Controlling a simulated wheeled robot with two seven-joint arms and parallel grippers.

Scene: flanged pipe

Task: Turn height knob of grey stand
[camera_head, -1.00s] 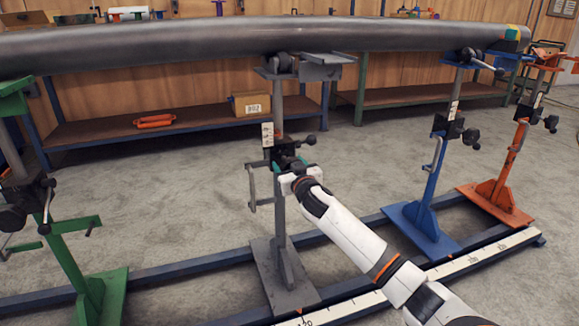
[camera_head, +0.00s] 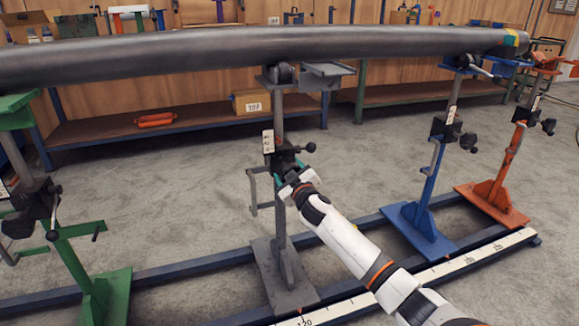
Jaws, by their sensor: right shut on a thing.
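The grey stand (camera_head: 284,262) stands upright in the middle, its roller head under the long dark pipe (camera_head: 200,53). Its dark clamp block with the height knob (camera_head: 286,158) sits partway up the post. A black ball-ended lever sticks out to the right of the block, and a grey crank handle (camera_head: 254,188) hangs on the left. My right gripper (camera_head: 284,177) reaches in from the lower right and is shut on the knob at the front of the block. Its fingers and the gripped part are mostly hidden by the wrist. My left gripper is not in view.
A green stand (camera_head: 105,295) is at left; a blue stand (camera_head: 422,225) and an orange stand (camera_head: 497,190) are at right. All stand along blue floor rails (camera_head: 180,274). A workbench with a cardboard box (camera_head: 250,100) and an orange item (camera_head: 155,120) is behind.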

